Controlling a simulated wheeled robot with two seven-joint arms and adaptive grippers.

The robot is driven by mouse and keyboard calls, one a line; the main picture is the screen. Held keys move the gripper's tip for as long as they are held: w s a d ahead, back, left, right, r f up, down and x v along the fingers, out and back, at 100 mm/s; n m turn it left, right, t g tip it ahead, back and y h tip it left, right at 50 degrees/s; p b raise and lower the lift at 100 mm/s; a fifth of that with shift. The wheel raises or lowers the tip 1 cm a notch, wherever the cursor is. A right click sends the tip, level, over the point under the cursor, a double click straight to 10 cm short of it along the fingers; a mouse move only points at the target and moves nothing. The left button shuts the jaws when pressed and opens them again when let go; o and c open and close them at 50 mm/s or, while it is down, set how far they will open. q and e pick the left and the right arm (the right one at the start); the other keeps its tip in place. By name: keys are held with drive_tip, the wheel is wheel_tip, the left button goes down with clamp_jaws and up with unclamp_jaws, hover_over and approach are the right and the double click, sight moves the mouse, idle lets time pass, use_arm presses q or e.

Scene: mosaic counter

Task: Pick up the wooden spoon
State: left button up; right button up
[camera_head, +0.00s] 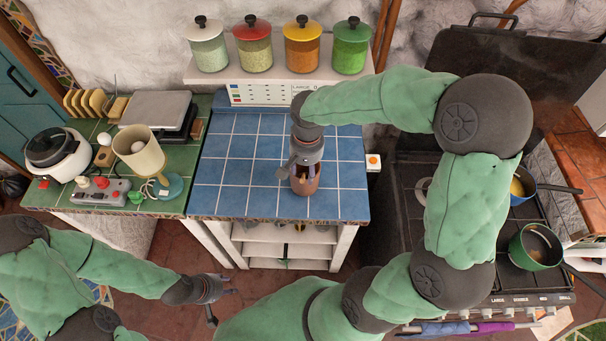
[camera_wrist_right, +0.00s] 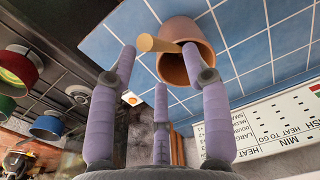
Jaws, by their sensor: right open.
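The wooden spoon (camera_wrist_right: 158,44) shows in the right wrist view as a pale handle with a rounded end. It sticks out of a terracotta pot (camera_wrist_right: 178,60) between the fingertips of my right gripper (camera_wrist_right: 160,62), which is open; I cannot tell whether any finger touches it. In the head view the pot (camera_head: 304,186) stands on the blue-tiled counter with my right gripper (camera_head: 301,170) right over it, hiding the spoon. My left gripper (camera_head: 223,303) is open and empty, low in front of the counter, away from the pot.
The blue counter (camera_head: 228,170) is clear around the pot. A shelf with several lidded jars (camera_head: 302,46) is behind. A green-tiled counter with a lamp (camera_head: 138,152), rice cooker (camera_head: 56,153) and toaster-like items is left. A stove with pots (camera_head: 535,247) is right.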

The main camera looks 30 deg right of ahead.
sight(304, 177)
drive_tip(key=shift+w+f, duration=0.2)
drive_tip(key=shift+f, duration=1.35)
drive_tip(key=shift+w+f, duration=0.15)
drive_tip(key=shift+f, duration=1.4)
clamp_jaws()
